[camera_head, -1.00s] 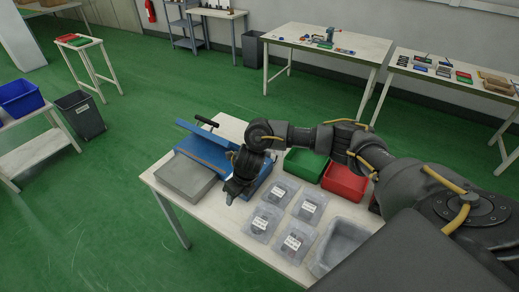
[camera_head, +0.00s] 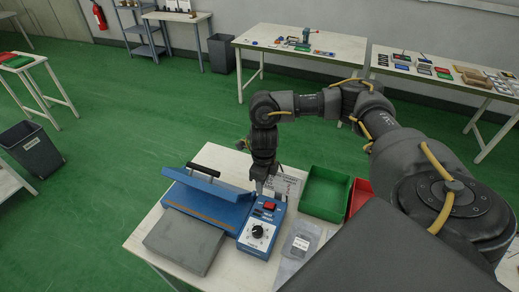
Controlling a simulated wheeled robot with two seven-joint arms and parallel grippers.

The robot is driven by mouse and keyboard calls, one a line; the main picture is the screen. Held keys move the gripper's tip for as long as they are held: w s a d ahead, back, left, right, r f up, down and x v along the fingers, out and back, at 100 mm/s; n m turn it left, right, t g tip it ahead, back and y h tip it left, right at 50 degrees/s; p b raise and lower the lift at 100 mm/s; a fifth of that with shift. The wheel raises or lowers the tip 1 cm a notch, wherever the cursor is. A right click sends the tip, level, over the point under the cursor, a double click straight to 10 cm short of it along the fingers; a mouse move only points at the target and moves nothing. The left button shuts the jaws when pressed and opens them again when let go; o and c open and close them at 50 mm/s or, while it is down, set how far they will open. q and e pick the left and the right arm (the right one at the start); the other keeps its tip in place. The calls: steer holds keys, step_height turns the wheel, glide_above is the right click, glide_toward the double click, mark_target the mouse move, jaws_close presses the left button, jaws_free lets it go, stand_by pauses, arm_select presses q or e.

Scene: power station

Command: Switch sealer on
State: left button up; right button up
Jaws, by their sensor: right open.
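The blue sealer (camera_head: 212,198) stands on the white table with its lid tilted up and a black handle (camera_head: 203,169) on the lid. Its control box (camera_head: 262,228) at the right carries a red switch (camera_head: 269,206) and a black dial (camera_head: 257,232). Whether the switch is on or off cannot be made out. My right gripper (camera_head: 263,187) points down just behind the control box, above the red switch in the picture. It is open and seems to hold nothing; its fingertips are small and dark. My left gripper is not in view.
A grey flat block (camera_head: 185,240) lies in front of the sealer. A green bin (camera_head: 325,194) and a red bin (camera_head: 359,198) stand to the right. A labelled clear bag (camera_head: 299,241) lies beside the control box. My right arm covers the table's right side.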

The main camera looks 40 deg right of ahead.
mark_target(267, 204)
steer(key=f, duration=0.3)
steer(key=s+f+b, duration=0.1)
steer(key=f, duration=0.5)
steer(key=shift+s+d+f, duration=0.15)
steer(key=shift+s+d, duration=0.15)
steer(key=shift+s, duration=0.05)
steer(key=shift+f+b, duration=0.3)
steer(key=shift+d+f, duration=0.1)
steer(key=shift+f, duration=0.2)
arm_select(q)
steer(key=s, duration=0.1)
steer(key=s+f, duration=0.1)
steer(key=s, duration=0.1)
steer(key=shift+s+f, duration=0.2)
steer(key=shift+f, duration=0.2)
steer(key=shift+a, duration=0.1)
arm_select(e)
steer(key=shift+c, duration=0.4)
